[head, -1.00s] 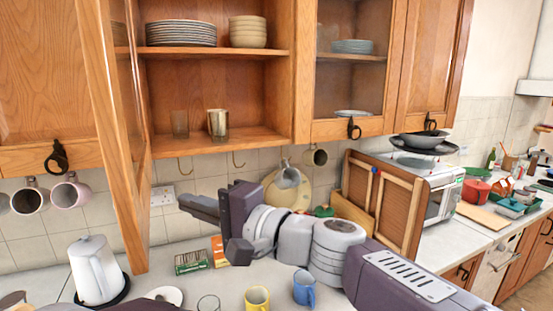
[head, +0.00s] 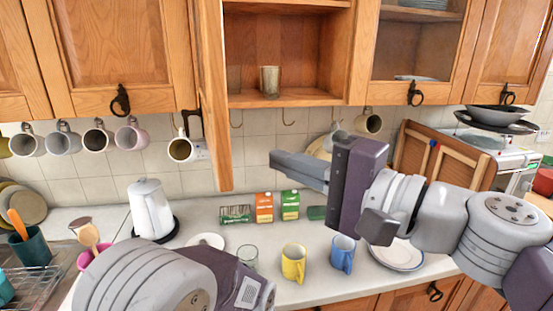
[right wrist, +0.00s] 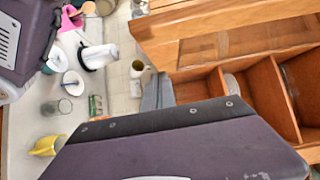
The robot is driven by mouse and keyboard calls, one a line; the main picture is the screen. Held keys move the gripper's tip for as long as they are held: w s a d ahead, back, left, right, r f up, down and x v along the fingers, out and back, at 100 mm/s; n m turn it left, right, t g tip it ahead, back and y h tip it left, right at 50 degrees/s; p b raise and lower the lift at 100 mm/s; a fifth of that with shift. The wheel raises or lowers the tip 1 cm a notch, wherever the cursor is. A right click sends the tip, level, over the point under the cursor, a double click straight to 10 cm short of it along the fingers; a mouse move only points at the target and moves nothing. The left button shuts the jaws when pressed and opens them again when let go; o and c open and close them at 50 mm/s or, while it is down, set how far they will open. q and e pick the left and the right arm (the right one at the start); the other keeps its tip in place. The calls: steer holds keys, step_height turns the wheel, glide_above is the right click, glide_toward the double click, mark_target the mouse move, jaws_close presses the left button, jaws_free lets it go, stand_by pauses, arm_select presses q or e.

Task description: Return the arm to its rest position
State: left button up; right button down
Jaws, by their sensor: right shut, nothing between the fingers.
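My right gripper (head: 284,163) is shut and empty. It is held above the counter, in front of the tiled wall and below the open cupboard, pointing left in the head view. Its closed fingers also show in the right wrist view (right wrist: 158,92), beside the cupboard. My right arm comes in from the right edge of the head view. Links of my left arm show at the bottom of the head view, but I do not see its gripper.
An open cupboard door (head: 212,100) hangs just left of the right gripper. A white kettle (head: 150,212), a yellow mug (head: 293,262), a blue mug (head: 342,254), a glass (head: 247,257) and cartons (head: 264,208) stand on the counter (head: 190,226). Mugs (head: 98,139) hang below the left cupboard.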

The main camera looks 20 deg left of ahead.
steer(key=w+d+f+m+h, duration=0.1)
steer(key=w+d+f+h, duration=0.25)
steer(key=f, duration=0.45)
steer(key=w+d+f+m+h, duration=0.15)
steer(key=w+d+f, duration=0.3)
steer(key=f, duration=0.45)
steer(key=w+d+f+m+h, duration=0.1)
steer(key=w+d+f+h, duration=0.2)
steer(key=d+f, duration=0.35)
steer(key=s+d+f+n+g+h, duration=0.2)
steer(key=s+d+f, duration=0.4)
steer(key=d+f, duration=0.3)
steer(key=s+d+f+n+g+h, duration=0.2)
steer(key=s+d+f+n+h, duration=0.2)
steer(key=f, duration=1.1)
steer(key=s+d+h, duration=0.3)
steer(key=d, duration=0.2)
steer(key=shift+d+f+n, duration=0.3)
steer(key=shift+d+n, duration=0.05)
steer(key=shift+d, duration=0.05)
